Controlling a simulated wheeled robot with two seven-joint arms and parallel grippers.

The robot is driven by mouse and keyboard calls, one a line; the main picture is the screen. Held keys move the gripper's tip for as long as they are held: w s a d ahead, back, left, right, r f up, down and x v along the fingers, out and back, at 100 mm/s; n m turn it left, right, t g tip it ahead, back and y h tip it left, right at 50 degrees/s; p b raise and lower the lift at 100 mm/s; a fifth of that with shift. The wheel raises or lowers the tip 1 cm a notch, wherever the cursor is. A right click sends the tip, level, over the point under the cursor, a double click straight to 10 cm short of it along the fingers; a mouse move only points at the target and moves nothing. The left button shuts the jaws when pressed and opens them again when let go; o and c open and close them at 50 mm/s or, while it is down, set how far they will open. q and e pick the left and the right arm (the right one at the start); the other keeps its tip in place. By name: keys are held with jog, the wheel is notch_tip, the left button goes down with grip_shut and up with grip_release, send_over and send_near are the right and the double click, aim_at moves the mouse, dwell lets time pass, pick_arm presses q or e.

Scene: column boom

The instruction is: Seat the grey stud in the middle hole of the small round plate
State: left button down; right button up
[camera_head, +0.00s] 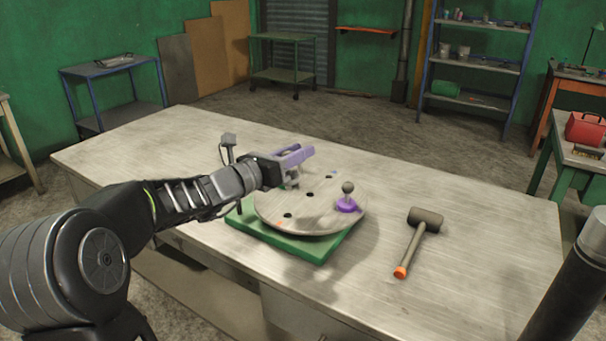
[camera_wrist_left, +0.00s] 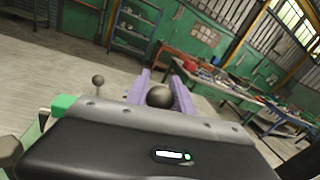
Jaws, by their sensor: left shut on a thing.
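The small round plate (camera_head: 268,212) lies on a green base (camera_head: 318,248) on the workbench. Several dark holes show in it, with the middle hole (camera_head: 310,195) uncovered. My left gripper (camera_head: 298,155) has purple fingers and is above the plate's far left part. It is shut on the grey stud, whose dark ball head (camera_wrist_left: 159,96) shows between the fingers in the left wrist view. The stud's lower end is hard to make out. A second ball-headed stud (camera_head: 348,188) with a purple foot stands upright at the plate's right side. My right gripper is out of view.
A mallet (camera_head: 425,219) with an orange-tipped handle lies on the workbench (camera_head: 480,235) to the right of the plate. The bench top is otherwise mostly clear. Shelves (camera_head: 480,62) and a green trolley (camera_head: 283,75) stand well behind.

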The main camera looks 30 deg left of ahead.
pick_arm(q)
jog(key=w+p, duration=0.2)
jog(key=w, duration=0.8)
jog(key=shift+w+a+r, duration=0.2)
jog(key=shift+a+r, duration=0.1)
jog(key=shift+r, duration=0.15)
notch_tip(320, 180, down, 6)
jog(key=b, duration=0.4)
jog(key=shift+b, duration=0.3)
dwell(0.5)
jog(key=shift+f, duration=0.25)
